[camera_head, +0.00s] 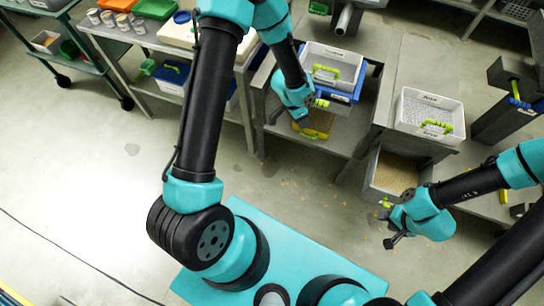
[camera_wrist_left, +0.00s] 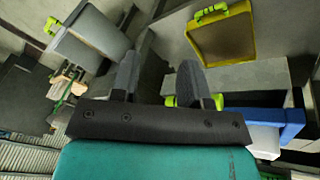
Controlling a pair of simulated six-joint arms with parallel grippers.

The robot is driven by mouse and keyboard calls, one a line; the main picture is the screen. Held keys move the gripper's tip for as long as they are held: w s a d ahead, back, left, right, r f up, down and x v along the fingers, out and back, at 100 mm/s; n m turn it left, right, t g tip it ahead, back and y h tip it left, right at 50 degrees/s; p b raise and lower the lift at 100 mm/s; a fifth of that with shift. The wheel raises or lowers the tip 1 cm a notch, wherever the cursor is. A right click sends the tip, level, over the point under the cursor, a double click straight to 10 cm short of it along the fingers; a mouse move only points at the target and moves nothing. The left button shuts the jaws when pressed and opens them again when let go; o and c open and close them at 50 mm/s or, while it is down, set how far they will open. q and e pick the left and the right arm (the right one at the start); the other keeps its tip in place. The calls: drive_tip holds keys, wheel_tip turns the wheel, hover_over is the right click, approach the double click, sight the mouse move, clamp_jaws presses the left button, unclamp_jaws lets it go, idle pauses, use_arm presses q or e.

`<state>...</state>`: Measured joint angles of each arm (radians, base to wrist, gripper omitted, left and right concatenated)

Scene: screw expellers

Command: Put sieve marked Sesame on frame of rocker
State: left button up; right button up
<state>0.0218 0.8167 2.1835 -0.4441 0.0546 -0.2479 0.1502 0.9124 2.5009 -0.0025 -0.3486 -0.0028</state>
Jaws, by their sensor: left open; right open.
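Several sieves are in view, and their label lettering is too small to read, so I cannot tell which is Sesame. A white sieve (camera_head: 345,56) with a green handle sits on a blue-framed piece (camera_head: 345,97) on the middle bench. A yellow-framed sieve (camera_head: 315,125) lies lower, in front of it; it also shows in the left wrist view (camera_wrist_left: 222,38). A white perforated sieve (camera_head: 428,106) is at the right. My left gripper (camera_head: 288,119) is open and empty beside the blue-framed piece's green handle (camera_head: 319,103). My right gripper (camera_head: 388,226) is open and empty.
A bin of grain (camera_head: 398,172) sits below the right sieve, close to my right gripper. A side bench at left holds several cans (camera_head: 108,18), a white lidded box (camera_head: 188,30) and a blue-topped bin (camera_head: 172,76). The floor (camera_head: 90,180) at left is mostly clear.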

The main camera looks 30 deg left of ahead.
use_arm(q)
drive_tip(key=s+a+f+n, duration=0.1)
drive_tip(key=s+f+n, duration=0.2)
drive_tip(key=s, duration=0.5)
drive_tip(key=s+a+f+n, duration=0.1)
drive_tip(key=s+f+n, duration=0.2)
drive_tip(key=s+n, duration=0.3)
drive_tip(key=s, duration=0.3)
drive_tip(key=shift+s+a, duration=0.15)
drive_tip(key=shift+a, duration=0.05)
